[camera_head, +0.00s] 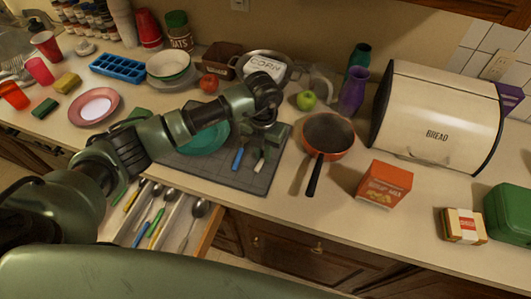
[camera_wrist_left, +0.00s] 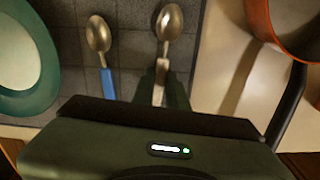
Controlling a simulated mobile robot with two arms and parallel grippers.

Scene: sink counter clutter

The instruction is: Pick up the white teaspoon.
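The white teaspoon lies on the grey tiled mat. Its white handle (camera_head: 259,164) shows in the head view just in front of my left gripper (camera_head: 264,143), which hides its bowl there. In the left wrist view its metal bowl (camera_wrist_left: 169,22) is in sight, and its handle runs down between the fingers of my left gripper (camera_wrist_left: 164,85). The fingers are close on either side of the handle; whether they press on it I cannot tell. A blue-handled spoon (camera_head: 238,158) lies to the left, apart from the gripper. My right gripper is not in view.
A teal plate (camera_head: 205,139) sits left of the spoons on the mat (camera_head: 262,183). An orange pan (camera_head: 327,134) stands close on the right, its handle toward the front. An open drawer (camera_head: 205,235) with cutlery is below. An orange box (camera_head: 384,186) stands further right.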

